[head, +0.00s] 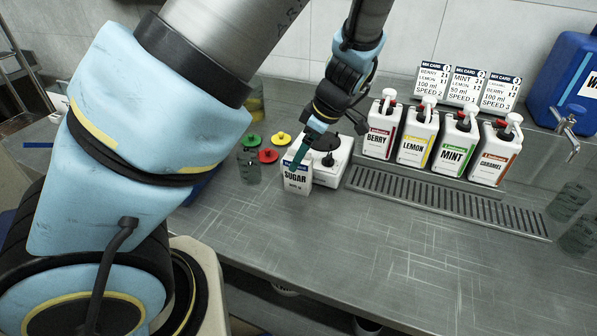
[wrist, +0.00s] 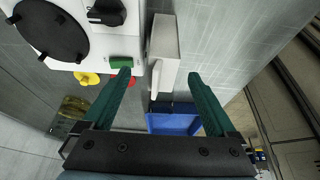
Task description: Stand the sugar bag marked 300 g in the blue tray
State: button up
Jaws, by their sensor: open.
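A white sugar bag (head: 296,181) stands upright on the steel counter in the head view; its weight mark is too small to read. My gripper (head: 297,152) is just above and behind it, with teal fingers. In the wrist view, the gripper (wrist: 158,74) is open and empty, and the bag (wrist: 165,40) shows between the finger lines, closer to the left finger. I cannot tell whether a finger touches it. The blue tray (wrist: 172,123) lies beyond the bag in the wrist view; in the head view my arm mostly hides it, leaving a blue part (head: 203,186).
A white device with a black round top (head: 327,160) stands right beside the bag. Red, yellow and green lids (head: 268,156) and a clear jar (head: 249,168) are to its left. Several syrup jugs (head: 417,135) stand behind a drain grate (head: 440,198). The front right counter is clear.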

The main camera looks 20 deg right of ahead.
aim_at(298, 174)
jog(key=shift+p+x, duration=0.45)
jog(key=shift+x, duration=1.35)
jog(key=shift+s, duration=0.15)
grip_shut()
